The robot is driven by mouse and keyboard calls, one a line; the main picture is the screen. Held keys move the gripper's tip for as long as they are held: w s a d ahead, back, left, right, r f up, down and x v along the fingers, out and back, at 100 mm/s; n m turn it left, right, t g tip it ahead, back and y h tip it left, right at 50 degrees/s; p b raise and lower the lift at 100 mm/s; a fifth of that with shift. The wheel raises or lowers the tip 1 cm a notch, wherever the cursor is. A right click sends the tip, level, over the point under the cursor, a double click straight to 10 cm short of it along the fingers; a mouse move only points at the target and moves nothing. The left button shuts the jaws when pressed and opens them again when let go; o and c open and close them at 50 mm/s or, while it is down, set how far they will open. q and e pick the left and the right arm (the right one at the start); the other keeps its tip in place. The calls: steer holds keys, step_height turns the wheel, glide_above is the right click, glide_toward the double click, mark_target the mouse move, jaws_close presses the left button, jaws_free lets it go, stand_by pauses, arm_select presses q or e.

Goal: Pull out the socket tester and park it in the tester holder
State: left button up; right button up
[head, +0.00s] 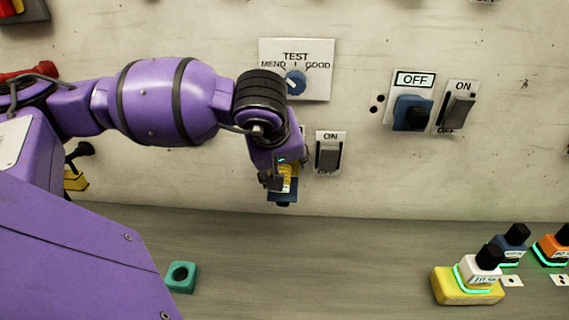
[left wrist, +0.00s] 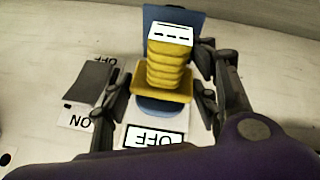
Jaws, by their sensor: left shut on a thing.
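A yellow ribbed body with a white, marked end (left wrist: 170,35), which I take to be the socket tester, is between the fingers of my left gripper (left wrist: 163,80). In the head view my left gripper (head: 277,177) is at the wall, below the TEST panel, and shut on this yellow body (head: 287,178). A blue socket part (head: 283,197) shows around and below it; its blue plate (left wrist: 182,17) also shows in the left wrist view. I cannot tell how deep the tester sits in it. A teal block with a round hole (head: 181,277) lies on the bench, possibly the holder.
An ON switch (head: 329,154) is close to the right of the gripper. Another blue socket (head: 412,114) and switch (head: 459,108) are farther right. Plugs stand at the bench's right, one white (head: 480,270) on a yellow block (head: 456,288). The middle of the bench is clear.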

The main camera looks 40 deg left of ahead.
arm_select(q)
steer(key=shift+s+d, duration=0.35)
steer(key=shift+s, duration=0.15)
steer(key=shift+s+d+f, duration=0.1)
steer(key=shift+s+d, duration=0.25)
steer(key=shift+s, duration=0.2)
steer(key=shift+s+d+f, duration=0.1)
steer(key=shift+s+d, duration=0.2)
steer(key=shift+s, duration=0.25)
steer(key=shift+s+d+f, duration=0.1)
steer(key=shift+s+d, duration=0.2)
steer(key=shift+s, duration=0.3)
arm_select(e)
steer(key=shift+s+d+f, duration=0.1)
steer(key=shift+s+f, duration=0.15)
steer(key=shift+s, duration=0.15)
steer(key=shift+w, duration=0.15)
